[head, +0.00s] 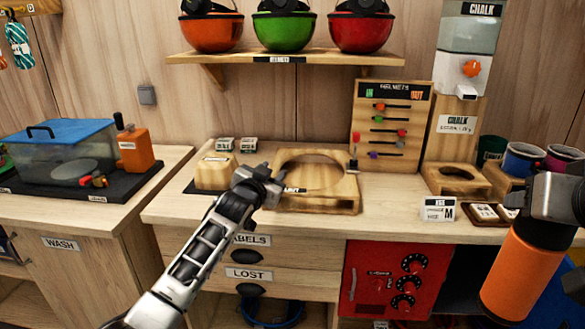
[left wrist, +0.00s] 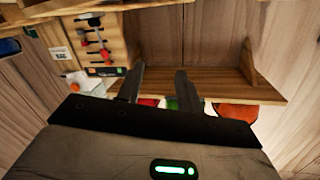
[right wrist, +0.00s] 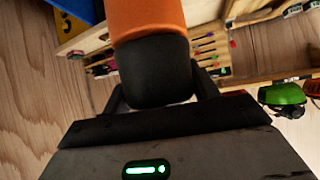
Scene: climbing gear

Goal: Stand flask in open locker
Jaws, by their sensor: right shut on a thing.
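The orange flask (head: 522,270) hangs tilted at the right of the head view, its upper end in my right gripper (head: 558,203). In the right wrist view the gripper is shut on the black cap (right wrist: 155,72), with the orange body (right wrist: 147,18) beyond it. Below the counter is a red locker panel (head: 372,290) with several black knobs and a handle. A dark opening (head: 455,285) lies just right of it, partly behind the flask; its inside is hard to make out. My left gripper (head: 268,182) is open and empty above the counter; its fingers are apart in the left wrist view (left wrist: 158,88).
The counter (head: 400,215) holds a wooden ring stand (head: 318,200), a small label sign (head: 438,209), a chalk dispenser (head: 465,70) and cups (head: 522,160). A shelf (head: 285,58) carries helmets. The wash bench (head: 60,215) is at left. The counter front between ring stand and sign is clear.

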